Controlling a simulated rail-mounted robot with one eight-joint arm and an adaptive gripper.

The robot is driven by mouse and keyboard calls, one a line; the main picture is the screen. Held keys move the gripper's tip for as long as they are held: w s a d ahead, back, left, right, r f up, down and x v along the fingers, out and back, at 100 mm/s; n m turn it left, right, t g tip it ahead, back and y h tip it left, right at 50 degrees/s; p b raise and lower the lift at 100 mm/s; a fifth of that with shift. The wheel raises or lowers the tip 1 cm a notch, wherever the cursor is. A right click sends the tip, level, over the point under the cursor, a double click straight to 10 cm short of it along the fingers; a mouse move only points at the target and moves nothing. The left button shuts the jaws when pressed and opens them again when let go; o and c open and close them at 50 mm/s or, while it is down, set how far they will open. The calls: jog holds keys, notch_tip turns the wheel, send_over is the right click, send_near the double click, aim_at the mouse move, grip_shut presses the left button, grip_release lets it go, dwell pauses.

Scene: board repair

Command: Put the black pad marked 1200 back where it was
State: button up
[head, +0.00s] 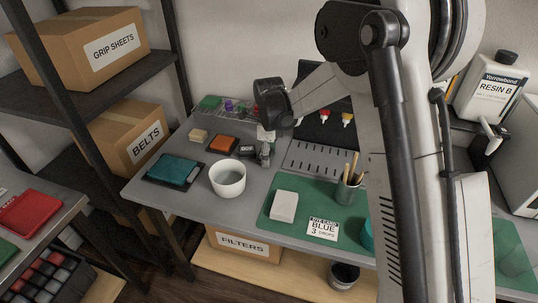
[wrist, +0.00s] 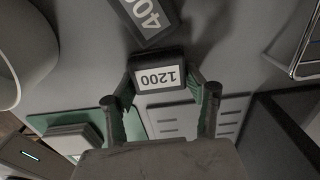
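The black pad marked 1200 (wrist: 158,77) sits between the two fingers of my gripper (wrist: 160,88) in the wrist view, its white label facing the camera. The fingertips press against its left and right sides, so my gripper is shut on it. Whether it touches the table is hard to tell. A dark pad marked 400 (wrist: 148,18) lies just beyond it; it also shows in the head view (head: 246,151). In the head view my gripper (head: 264,158) is low over the grey table, right of that pad, and the 1200 pad cannot be made out.
A white bowl (head: 228,178) stands in front of my gripper. A rack (head: 222,110) is behind. A slotted plate (head: 318,159) and green mat (head: 266,222) lie right and in front.

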jog(key=shift+o, duration=0.8)
jog(key=shift+r+p, duration=0.3)
jog(key=shift+r, duration=0.15)
notch_tip(320, 180, up, 12)
jog(key=p, duration=0.1)
jog(key=shift+f+p, duration=0.2)
jog(key=shift+p, duration=0.1)
